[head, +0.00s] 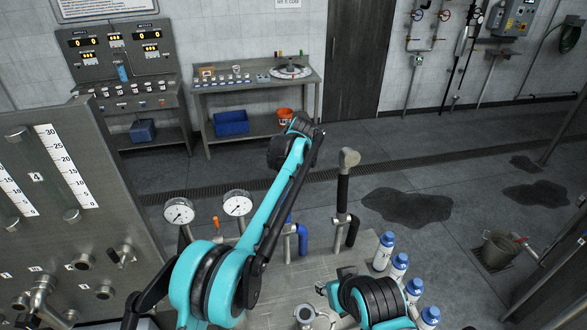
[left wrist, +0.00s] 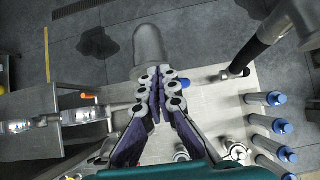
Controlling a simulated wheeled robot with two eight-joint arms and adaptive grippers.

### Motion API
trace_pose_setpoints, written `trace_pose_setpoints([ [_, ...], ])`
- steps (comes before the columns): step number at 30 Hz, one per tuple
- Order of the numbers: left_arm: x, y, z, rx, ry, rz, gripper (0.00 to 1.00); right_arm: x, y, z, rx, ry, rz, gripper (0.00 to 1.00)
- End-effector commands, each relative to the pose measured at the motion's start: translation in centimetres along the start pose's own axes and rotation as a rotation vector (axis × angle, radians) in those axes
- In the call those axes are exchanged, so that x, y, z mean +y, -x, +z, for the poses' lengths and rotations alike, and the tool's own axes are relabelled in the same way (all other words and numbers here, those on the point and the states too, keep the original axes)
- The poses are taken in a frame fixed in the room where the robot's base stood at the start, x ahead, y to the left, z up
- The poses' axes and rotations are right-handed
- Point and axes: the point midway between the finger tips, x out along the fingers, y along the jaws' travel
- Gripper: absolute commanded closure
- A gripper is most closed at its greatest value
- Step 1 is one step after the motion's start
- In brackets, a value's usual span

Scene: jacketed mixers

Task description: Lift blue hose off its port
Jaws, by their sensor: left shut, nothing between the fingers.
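The blue hose (head: 303,238) shows as a short bent piece low on the bench, behind my left arm in the head view. The arm hides its upper part there. In the left wrist view a bit of blue (left wrist: 184,82) shows just right of my left gripper (left wrist: 160,74). Its fingers are together with nothing between them. A rounded grey metal end (left wrist: 148,45) lies beyond and below the fingertips; whether they touch it I cannot tell. In the head view the fingers are hidden behind my wrist. My right arm is folded at the bottom; I cannot make out its gripper.
A black hose with a grey head (head: 349,157) stands upright to the right. Several blue-capped bottles (head: 384,250) line the bench's right side. Two gauges (head: 238,203) and an orange handle (head: 216,222) stand at left. A scaled metal panel (head: 60,190) rises further left.

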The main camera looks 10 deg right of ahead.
Motion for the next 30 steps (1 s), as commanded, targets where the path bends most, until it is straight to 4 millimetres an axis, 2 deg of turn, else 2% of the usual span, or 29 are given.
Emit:
trace_pose_setpoints([
  [3, 0.0, -0.6, 1.4, 0.000, 0.001, 0.000, 1.00, 0.0, 0.8, -0.6, 0.000, 0.000, 0.000, 0.60],
  [12, 0.2, -1.9, 2.8, -0.003, 0.001, 0.001, 1.00, 0.0, 1.5, -1.1, 0.000, 0.000, 0.000, 0.60],
  [26, 0.2, -2.3, 2.8, 0.001, 0.003, 0.003, 1.00, 0.0, 1.5, -1.1, 0.000, 0.000, 0.000, 0.60],
  [30, 0.2, -1.8, 2.7, 0.004, 0.003, 0.004, 1.00, 0.0, 1.5, -1.0, 0.000, 0.000, 0.000, 0.60],
])
